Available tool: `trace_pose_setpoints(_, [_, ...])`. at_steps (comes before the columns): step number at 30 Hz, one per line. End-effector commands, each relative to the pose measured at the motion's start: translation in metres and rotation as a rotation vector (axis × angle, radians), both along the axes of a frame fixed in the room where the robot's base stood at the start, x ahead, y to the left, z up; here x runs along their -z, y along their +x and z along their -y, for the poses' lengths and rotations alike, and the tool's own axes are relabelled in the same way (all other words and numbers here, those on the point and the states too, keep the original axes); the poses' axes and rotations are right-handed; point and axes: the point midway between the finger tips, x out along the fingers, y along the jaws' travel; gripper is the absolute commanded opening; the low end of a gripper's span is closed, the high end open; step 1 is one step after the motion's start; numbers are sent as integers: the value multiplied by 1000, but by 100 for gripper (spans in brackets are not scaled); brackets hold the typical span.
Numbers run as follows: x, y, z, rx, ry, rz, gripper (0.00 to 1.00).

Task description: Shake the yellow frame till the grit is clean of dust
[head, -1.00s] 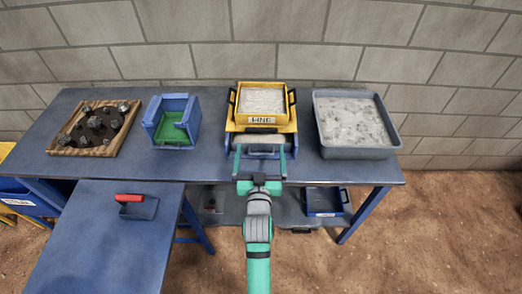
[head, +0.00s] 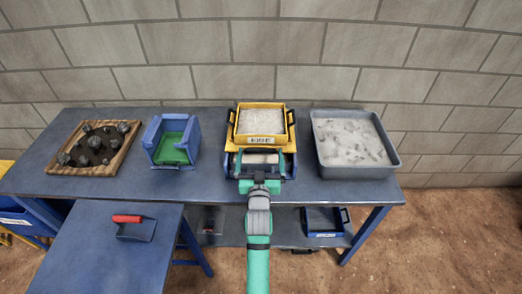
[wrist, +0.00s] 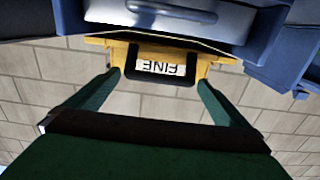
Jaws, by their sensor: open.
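The yellow frame (head: 262,143) sits on a blue stand at the back middle of the table, with pale grey grit (head: 262,119) inside. Its front plate reads FINE, and black handles show at its sides. In the wrist view the frame (wrist: 120,50) shows upside down, with a dark front handle (wrist: 160,78) around the label. My gripper (head: 261,158) is open and empty just in front of the frame. In the wrist view its two fingers (wrist: 158,95) stand either side of the handle, apart from it. I cannot tell how dusty the grit is.
A grey tub (head: 393,165) of pale dusty material stands right of the frame. Left are a blue box with a green floor (head: 154,155) and a wooden tray of dark rocks (head: 118,165). A red-handled scoop (head: 137,230) lies on the front-left table. A blue tray (head: 322,228) sits on the lower shelf.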

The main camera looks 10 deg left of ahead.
Motion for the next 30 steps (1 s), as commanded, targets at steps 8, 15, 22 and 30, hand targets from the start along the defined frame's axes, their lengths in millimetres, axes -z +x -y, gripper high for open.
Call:
trace_pose_setpoints(8, [0,26,-4,0,0,-1,100])
trace_pose_setpoints(15, [0,28,-5,0,0,0,100])
trace_pose_setpoints(22, [0,28,-4,0,0,0,69])
trace_pose_setpoints(30, [1,21,-13,-13,0,-1,50])
